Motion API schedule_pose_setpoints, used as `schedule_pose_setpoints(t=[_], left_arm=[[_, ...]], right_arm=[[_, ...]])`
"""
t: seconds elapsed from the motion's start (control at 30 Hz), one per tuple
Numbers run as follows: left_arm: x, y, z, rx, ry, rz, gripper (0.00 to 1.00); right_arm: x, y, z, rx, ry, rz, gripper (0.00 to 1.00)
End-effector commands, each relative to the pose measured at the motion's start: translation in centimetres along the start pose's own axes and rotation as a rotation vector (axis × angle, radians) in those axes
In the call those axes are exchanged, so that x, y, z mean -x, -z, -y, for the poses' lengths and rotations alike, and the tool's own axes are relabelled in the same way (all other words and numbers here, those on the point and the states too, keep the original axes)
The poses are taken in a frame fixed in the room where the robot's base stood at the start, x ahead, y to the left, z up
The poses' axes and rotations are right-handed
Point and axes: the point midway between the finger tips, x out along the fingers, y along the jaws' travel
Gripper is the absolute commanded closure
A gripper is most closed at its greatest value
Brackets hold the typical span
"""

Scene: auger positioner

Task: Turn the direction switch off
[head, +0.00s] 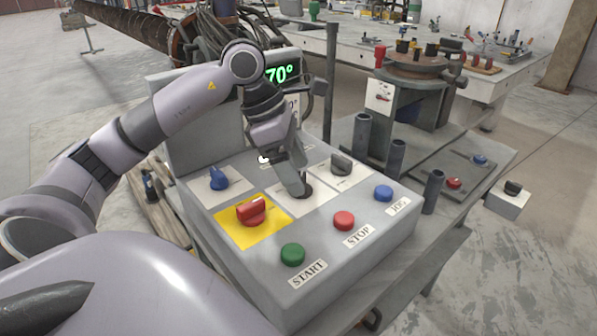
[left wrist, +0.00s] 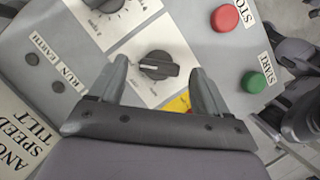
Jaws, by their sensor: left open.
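A black rotary switch (left wrist: 158,65) on a white plate sits in the middle of the grey control panel (head: 330,235). I take it for the direction switch; its label is not readable. My left gripper (left wrist: 159,78) is open, one finger on each side of the switch, and contact cannot be told. In the head view the left gripper (head: 297,183) points down at the panel middle and partly hides the switch (head: 306,192). My right gripper is not in view.
Around it are a blue knob (head: 218,179), a red switch (head: 251,211) on a yellow plate, a dark knob (head: 341,164), and green START (head: 293,254), red STOP (head: 344,220) and blue JOG (head: 383,193) buttons. A display (head: 281,74) stands behind. Upright tubes (head: 433,190) stand at the right.

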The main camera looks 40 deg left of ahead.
Motion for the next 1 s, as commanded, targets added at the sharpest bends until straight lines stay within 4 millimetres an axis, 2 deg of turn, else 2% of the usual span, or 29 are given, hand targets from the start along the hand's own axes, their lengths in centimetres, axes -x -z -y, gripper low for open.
schedule_pose_setpoints(t=[0.13, 0.4, 0.57, 0.6, 1.0], left_arm=[[-1.10, 0.01, 0.03, -0.001, 0.001, 0.000, 0.23], [-1.23, -0.01, 0.03, -0.001, 0.000, 0.000, 0.23], [-1.22, 0.00, 0.03, -0.001, 0.000, 0.000, 0.75], [-1.21, 0.00, 0.03, -0.001, 0.000, 0.000, 0.79], [-1.22, 0.06, 0.10, 0.066, -0.028, -0.002, 0.79]], right_arm=[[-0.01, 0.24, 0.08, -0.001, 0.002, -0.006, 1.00], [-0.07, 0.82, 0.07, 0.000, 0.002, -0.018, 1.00], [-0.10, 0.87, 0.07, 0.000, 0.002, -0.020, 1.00], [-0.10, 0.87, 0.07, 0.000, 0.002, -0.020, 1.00], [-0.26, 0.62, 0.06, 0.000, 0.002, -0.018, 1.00]])
